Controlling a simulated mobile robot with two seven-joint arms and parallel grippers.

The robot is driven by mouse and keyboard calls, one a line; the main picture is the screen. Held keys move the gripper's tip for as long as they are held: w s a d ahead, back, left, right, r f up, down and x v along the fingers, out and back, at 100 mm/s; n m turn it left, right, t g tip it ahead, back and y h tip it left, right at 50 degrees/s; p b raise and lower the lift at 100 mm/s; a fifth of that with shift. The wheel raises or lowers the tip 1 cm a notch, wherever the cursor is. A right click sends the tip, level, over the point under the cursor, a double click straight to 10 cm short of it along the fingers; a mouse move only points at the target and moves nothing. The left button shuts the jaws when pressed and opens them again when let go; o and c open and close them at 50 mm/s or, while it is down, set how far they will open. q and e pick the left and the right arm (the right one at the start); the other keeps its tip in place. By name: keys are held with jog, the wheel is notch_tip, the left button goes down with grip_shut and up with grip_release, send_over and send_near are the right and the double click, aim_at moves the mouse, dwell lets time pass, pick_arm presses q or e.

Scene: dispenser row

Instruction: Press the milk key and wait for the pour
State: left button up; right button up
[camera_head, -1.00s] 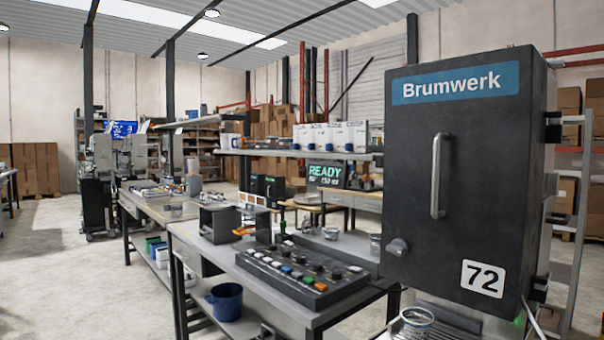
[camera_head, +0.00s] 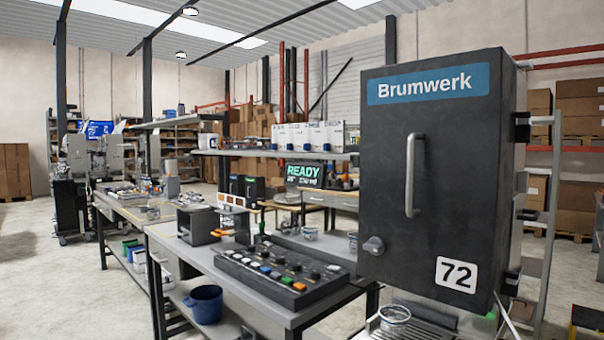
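A large dark machine cabinet (camera_head: 440,180) with a blue "Brumwerk" label, a vertical handle, a knob and the number 72 stands close on the right. A metal cup or ring (camera_head: 394,314) sits on a slatted tray at its foot, cut by the lower edge. A black key panel (camera_head: 280,273) with several coloured keys lies on the grey bench left of the cabinet. No key lettering can be read, so I cannot tell which key is milk. A display (camera_head: 304,175) behind reads READY in green. Neither of my grippers shows.
The grey workbench (camera_head: 215,262) also holds a dark box-like device (camera_head: 199,225) and small cups. A blue bucket (camera_head: 205,304) stands on its lower shelf. Cartons (camera_head: 590,105) and racks are at the right. The concrete floor (camera_head: 40,270) at the left is clear.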

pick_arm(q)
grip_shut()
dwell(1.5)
